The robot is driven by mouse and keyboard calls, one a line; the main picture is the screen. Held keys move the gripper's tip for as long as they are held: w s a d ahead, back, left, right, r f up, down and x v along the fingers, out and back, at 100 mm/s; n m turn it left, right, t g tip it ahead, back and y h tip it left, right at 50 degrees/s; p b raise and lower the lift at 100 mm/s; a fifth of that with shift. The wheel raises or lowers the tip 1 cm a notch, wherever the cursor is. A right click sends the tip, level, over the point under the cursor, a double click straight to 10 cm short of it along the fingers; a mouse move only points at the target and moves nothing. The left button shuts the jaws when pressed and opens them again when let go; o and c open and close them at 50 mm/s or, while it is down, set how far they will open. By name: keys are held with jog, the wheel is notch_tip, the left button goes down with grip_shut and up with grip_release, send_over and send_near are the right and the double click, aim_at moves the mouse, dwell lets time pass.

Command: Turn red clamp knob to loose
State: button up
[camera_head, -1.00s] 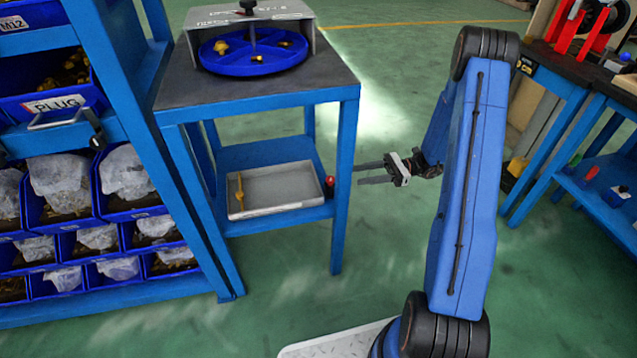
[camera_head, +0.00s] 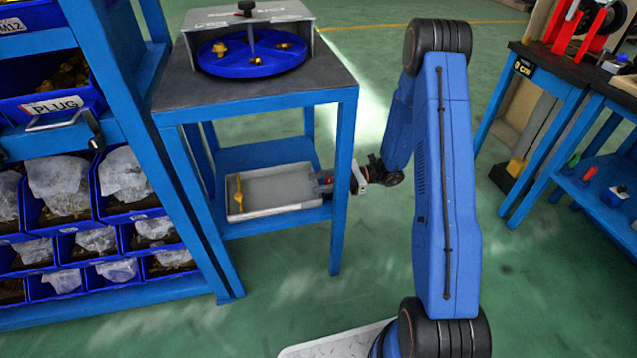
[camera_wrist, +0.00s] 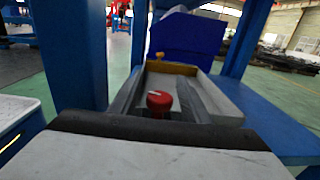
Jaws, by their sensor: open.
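The red clamp knob (camera_wrist: 158,100) is round with a pale mark on its top, and it shows near the middle of the wrist view. My gripper (camera_head: 322,184) reaches in from the right past the blue table leg. It is open, with a grey finger on each side of the knob in the wrist view. Whether either finger touches the knob cannot be told.
A grey tray (camera_head: 236,213) with a yellow item sits on the blue lower shelf, left of my gripper. The table leg (camera_head: 342,200) stands close to my wrist. A blue turntable (camera_head: 225,62) is on top.

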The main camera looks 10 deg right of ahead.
jog(key=shift+a, duration=0.25)
jog(key=c, duration=1)
jog(key=shift+s+n+g, duration=0.25)
jog(key=shift+n+g, duration=0.55)
jog(key=shift+g, duration=0.4)
jog(key=shift+c, duration=0.2)
jog(key=o, duration=1)
jog(key=shift+o, duration=0.2)
jog(key=shift+d, duration=0.15)
jog(key=w+d, duration=0.1)
jog(key=d, duration=1.6)
jog(key=shift+w, duration=0.4)
jog(key=shift+d, duration=0.1)
